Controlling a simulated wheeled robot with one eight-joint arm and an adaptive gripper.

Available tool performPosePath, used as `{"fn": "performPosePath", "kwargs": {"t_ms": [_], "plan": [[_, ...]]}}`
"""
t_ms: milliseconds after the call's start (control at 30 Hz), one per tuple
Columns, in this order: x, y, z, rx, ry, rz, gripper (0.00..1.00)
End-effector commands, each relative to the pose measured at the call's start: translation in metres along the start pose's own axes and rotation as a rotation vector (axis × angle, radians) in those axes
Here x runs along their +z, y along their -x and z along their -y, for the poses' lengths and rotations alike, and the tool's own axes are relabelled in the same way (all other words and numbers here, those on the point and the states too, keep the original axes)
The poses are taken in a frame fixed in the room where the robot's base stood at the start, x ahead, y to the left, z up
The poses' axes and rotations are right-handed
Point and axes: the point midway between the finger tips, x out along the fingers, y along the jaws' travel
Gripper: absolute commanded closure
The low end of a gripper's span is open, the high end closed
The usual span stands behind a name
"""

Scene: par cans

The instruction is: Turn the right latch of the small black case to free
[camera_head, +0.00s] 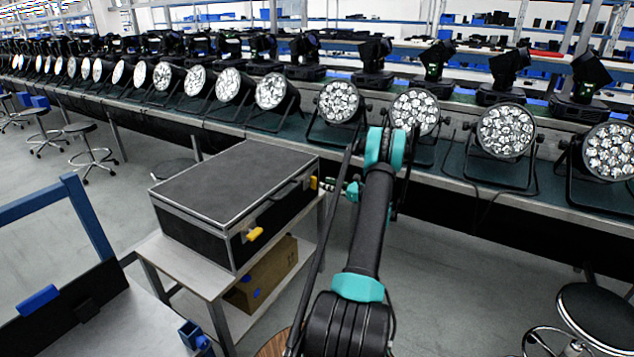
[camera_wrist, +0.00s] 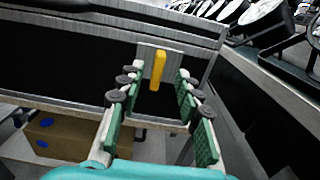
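The small black case (camera_head: 235,185) with grey metal edges sits closed on a small table. Its front also shows in the wrist view (camera_wrist: 60,55). The right latch (camera_head: 314,183) is a yellow tab near the case's right end. In the wrist view, the right latch (camera_wrist: 157,70) stands about upright on a grey plate. The left latch (camera_head: 255,233) is yellow and lies nearly level. My gripper (camera_wrist: 157,80) is open, its green-padded fingers either side of the right latch, with visible gaps. I cannot tell whether the fingertips reach past it. My gripper (camera_head: 331,185) is partly hidden in the head view.
The small table (camera_head: 180,262) has a cardboard box (camera_head: 262,275) on its lower shelf. A long bench (camera_head: 440,180) with several par cans runs behind the case. A black stool (camera_head: 597,315) stands at the lower right. Open floor (camera_head: 450,285) lies between.

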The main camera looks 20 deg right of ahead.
Motion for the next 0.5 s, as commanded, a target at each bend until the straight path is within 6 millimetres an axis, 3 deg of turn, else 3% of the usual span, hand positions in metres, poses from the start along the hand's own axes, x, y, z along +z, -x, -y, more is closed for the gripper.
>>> {"fn": "performPosePath", "kwargs": {"t_ms": [200,500], "plan": [[0.000,-0.038,0.000,0.003,0.000,0.000,0.66],[0.000,-0.058,0.000,0.001,0.000,0.000,0.66]]}}
